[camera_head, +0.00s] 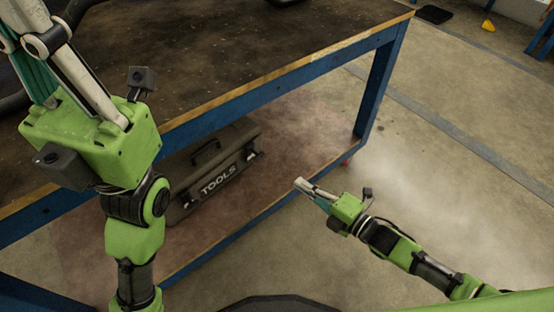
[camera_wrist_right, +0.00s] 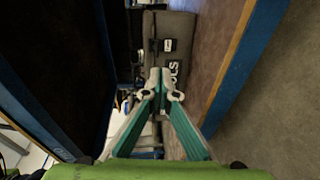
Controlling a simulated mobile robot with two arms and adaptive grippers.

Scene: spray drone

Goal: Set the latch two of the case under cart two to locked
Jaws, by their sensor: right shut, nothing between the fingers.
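The dark grey case (camera_head: 214,172) with a "TOOLS" label sits on the lower shelf of the blue-framed cart (camera_head: 350,158). The case also shows in the right wrist view (camera_wrist_right: 182,27), partly hidden by my fingers. My right gripper (camera_head: 299,184) is shut and empty, pointing toward the case front, apart from it in the head view. Its fingertips (camera_wrist_right: 160,84) meet in the wrist view. My left gripper (camera_head: 62,50) is above the cart top, its fingertips out of frame.
The cart's dark worn top (camera_head: 240,45) overhangs the shelf and case. A blue leg (camera_head: 378,90) stands at the right corner of the cart. The concrete floor (camera_head: 450,170) to the right is mostly clear. A small yellow object (camera_head: 487,26) lies far off.

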